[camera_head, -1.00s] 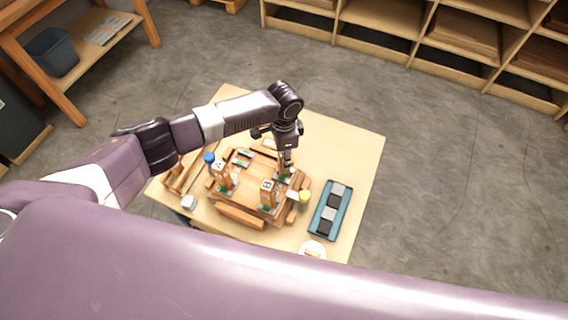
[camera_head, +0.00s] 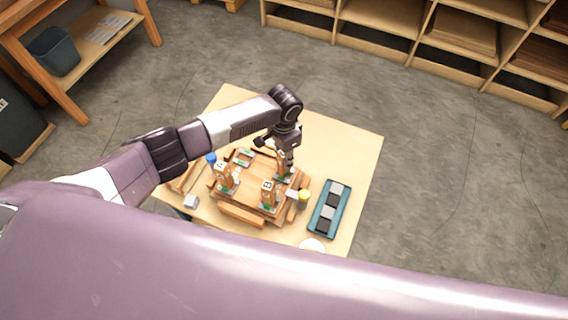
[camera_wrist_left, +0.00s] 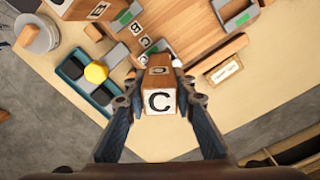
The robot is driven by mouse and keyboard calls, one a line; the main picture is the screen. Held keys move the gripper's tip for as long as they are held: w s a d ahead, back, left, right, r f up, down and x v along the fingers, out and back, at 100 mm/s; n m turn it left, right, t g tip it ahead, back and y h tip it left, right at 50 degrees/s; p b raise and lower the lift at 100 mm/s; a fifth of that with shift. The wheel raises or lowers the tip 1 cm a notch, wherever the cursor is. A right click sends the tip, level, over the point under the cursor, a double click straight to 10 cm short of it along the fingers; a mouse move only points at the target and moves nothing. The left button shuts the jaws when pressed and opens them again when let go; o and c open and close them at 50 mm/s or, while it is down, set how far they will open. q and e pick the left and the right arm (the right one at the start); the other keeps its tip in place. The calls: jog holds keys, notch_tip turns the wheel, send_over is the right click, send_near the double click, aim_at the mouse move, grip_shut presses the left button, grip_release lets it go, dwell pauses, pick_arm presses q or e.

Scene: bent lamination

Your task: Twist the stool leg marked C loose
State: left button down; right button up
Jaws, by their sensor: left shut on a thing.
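The stool leg marked C (camera_wrist_left: 160,100) is a short square wooden post with a white label. In the left wrist view my left gripper (camera_wrist_left: 158,88) has a finger on each side of it and is shut on it. In the head view the left gripper (camera_head: 286,160) reaches down at the far right corner of the upturned wooden stool (camera_head: 245,206). Legs marked A (camera_head: 222,172) and B (camera_head: 267,190) stand upright on the stool. The leg's lower end is partly hidden. My right gripper is not in view.
A teal tray (camera_head: 322,231) with grey and black blocks lies right of the stool. A yellow-topped item (camera_head: 304,195), a blue-topped item (camera_head: 211,158), a pale cube (camera_head: 191,201) and a white round dish (camera_head: 312,244) are nearby. The table's far right (camera_head: 350,150) is clear.

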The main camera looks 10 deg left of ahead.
pick_arm(q)
jog(key=n+p, duration=0.2)
jog(key=n, duration=0.1)
jog(key=shift+n, duration=0.3)
dwell(0.4)
jog(key=n+p, duration=0.2)
jog(key=n, duration=0.1)
dwell(0.4)
